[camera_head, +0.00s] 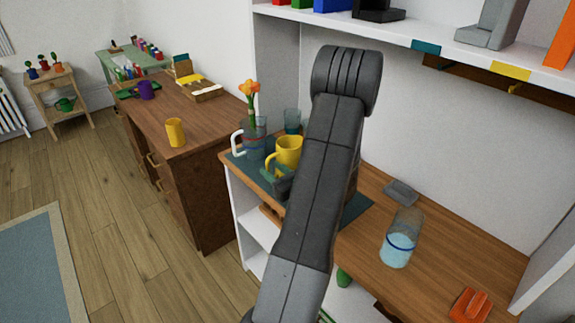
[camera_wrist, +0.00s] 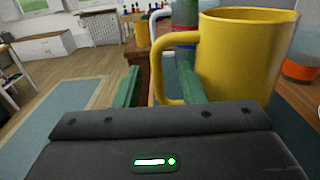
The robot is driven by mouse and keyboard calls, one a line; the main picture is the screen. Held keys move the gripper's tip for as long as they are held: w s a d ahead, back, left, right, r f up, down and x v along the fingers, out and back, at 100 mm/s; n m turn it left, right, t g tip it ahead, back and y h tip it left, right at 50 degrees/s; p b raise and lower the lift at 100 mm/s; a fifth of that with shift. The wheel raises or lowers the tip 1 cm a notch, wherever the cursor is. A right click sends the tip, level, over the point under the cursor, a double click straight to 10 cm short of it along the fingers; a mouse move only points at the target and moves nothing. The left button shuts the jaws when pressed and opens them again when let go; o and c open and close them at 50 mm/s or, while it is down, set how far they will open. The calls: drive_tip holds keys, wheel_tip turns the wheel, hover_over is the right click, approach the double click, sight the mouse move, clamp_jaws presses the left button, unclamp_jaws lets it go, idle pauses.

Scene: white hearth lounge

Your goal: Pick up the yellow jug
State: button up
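The yellow jug (camera_head: 289,150) stands upright at the left end of the wooden counter, its handle toward the left. It fills the upper right of the wrist view (camera_wrist: 250,60), with the handle coming toward the picture's middle. My gripper (camera_wrist: 158,88) is open, its two green fingers apart. The handle shows between the fingers, and the right finger appears within the handle's loop. I cannot tell whether either finger touches it. In the head view, my dark arm hides most of the gripper and part of the jug's surroundings.
A clear pitcher (camera_head: 254,143) with orange flowers and a white handle stands close left of the jug. A teal glass (camera_head: 292,121) is behind it. A shelf (camera_head: 440,50) overhangs the counter. Another yellow cup (camera_head: 175,132) stands on the separate brown desk (camera_head: 205,110).

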drive_tip(key=p+x, duration=0.1)
drive_tip(key=x, duration=0.3)
drive_tip(key=shift+w+a+f, duration=0.15)
drive_tip(key=shift+a, duration=0.15)
drive_tip(key=shift+c, duration=0.3)
clamp_jaws()
idle(0.9)
